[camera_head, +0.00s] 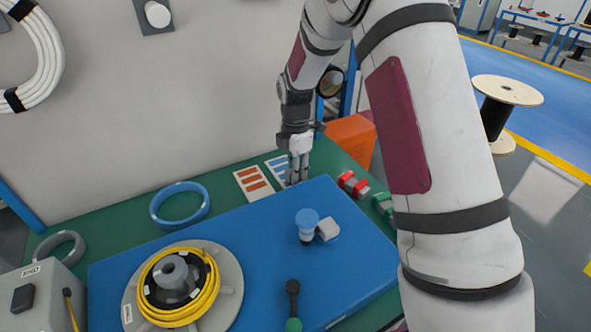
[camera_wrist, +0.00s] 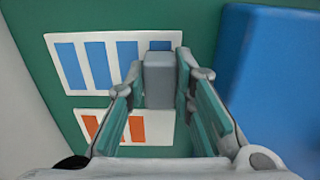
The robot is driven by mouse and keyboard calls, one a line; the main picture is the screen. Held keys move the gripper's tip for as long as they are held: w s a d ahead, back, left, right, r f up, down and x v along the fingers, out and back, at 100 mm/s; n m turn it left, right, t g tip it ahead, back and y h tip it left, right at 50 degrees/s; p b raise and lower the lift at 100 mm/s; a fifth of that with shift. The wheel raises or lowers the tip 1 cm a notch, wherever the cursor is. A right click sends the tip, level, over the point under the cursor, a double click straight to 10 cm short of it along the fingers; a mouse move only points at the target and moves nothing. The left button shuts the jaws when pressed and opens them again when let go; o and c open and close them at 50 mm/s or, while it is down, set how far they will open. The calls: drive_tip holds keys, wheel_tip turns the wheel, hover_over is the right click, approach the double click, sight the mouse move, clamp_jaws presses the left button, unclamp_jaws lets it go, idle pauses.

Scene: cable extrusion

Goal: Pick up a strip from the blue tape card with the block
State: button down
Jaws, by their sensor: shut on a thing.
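The blue tape card (camera_wrist: 86,66) is white with several blue strips and lies flat on the green table top. It also shows in the head view (camera_head: 272,162), partly hidden by my gripper. My gripper (camera_wrist: 162,78) is shut on a small grey block (camera_wrist: 158,80), one finger on each side. In the wrist view the block covers most of the rightmost blue strip, whose end shows past it. I cannot tell whether the block touches the card. In the head view my gripper (camera_head: 296,175) points down at the card's right side, and the block is hard to make out.
A white card with orange strips (camera_head: 253,183) lies beside the blue one. The raised blue mat (camera_head: 270,275) is close by on the right in the wrist view. A cable reel (camera_head: 215,285), blue ring (camera_head: 180,205), orange bin (camera_head: 352,135) and red part (camera_head: 352,184) stand around. The wall is close behind.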

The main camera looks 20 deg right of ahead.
drive_tip(key=shift+f, duration=0.55)
idle(0.9)
drive_tip(key=shift+r+p, duration=1.9)
drive_tip(key=shift+r, duration=2.2)
